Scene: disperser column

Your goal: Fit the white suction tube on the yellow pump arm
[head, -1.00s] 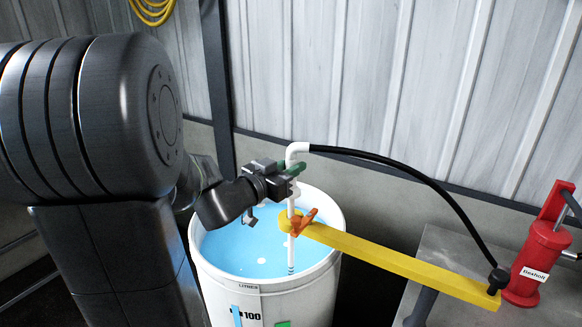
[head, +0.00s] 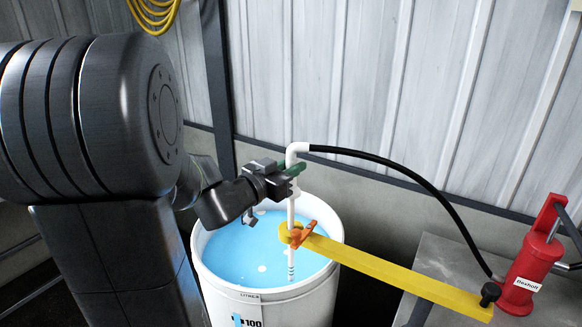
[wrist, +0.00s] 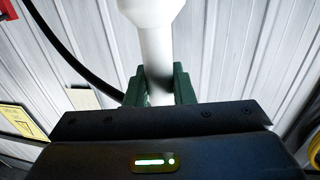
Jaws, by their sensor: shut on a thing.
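The white suction tube (head: 291,210) stands upright over the white barrel, with its elbow at the top and its lower end over the blue liquid. It also shows in the wrist view (wrist: 156,40). My gripper (head: 293,175) is shut on the tube just below the elbow; its green fingers (wrist: 158,85) lie on both sides of it. The yellow pump arm (head: 390,272) reaches from the red pump to the barrel. The orange clip (head: 303,234) is at its left end, right beside the tube. I cannot tell whether the tube sits inside the clip.
The white barrel (head: 318,285) holds blue liquid (head: 238,247). A black hose (head: 425,190) arcs from the elbow to the red pump (head: 527,270) on a grey bench (head: 440,262). A ribbed metal wall (head: 350,80) is behind. A yellow coil (head: 153,12) hangs at upper left.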

